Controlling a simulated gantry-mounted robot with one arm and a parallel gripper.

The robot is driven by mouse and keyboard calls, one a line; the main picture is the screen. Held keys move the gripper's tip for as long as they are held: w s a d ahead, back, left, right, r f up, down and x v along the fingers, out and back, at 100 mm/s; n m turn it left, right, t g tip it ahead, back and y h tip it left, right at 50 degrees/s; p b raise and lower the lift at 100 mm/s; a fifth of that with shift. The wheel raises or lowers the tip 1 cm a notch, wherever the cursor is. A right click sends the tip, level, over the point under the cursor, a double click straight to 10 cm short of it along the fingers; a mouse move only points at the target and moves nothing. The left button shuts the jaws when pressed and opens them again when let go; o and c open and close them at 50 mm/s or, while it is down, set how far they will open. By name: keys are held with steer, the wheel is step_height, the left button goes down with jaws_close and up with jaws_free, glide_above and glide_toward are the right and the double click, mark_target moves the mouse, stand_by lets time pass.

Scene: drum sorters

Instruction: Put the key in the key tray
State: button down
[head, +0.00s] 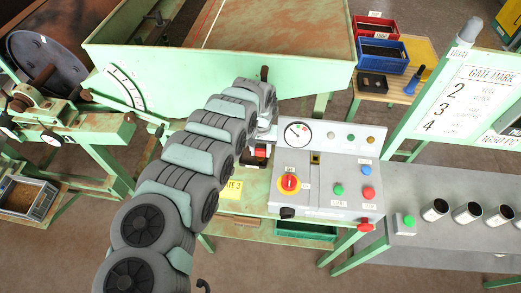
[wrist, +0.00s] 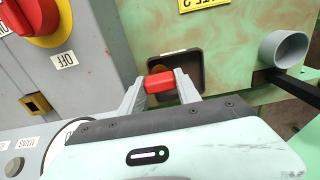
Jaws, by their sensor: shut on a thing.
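My gripper (wrist: 160,88) is shut on a small red piece, the visible part of the key (wrist: 161,86). The rest of the key is hidden. Just beyond it in the wrist view is a small dark square tray (wrist: 190,70), which looks like the key tray, on the worn green surface beside the grey control box. The key overlaps the tray's near edge in the picture; I cannot tell whether it touches. A yellowish patch shows inside the tray. In the head view my arm reaches to the left side of the control box, and the red key (head: 259,151) shows there.
The grey control box (head: 345,140) has a gauge, a red rotary switch (head: 289,183), buttons and a brass key slot (wrist: 35,103). A grey cylinder (wrist: 283,48) and black bar stand right of the tray in the wrist view. A yellow label (head: 231,189) lies nearby.

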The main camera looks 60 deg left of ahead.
steer(key=shift+f, duration=0.2)
steer(key=c, duration=0.9)
jaws_free()
steer(key=shift+o, duration=0.2)
steer(key=shift+r, duration=0.15)
step_height(320, 180, up, 12)
steer(key=shift+p, duration=0.3)
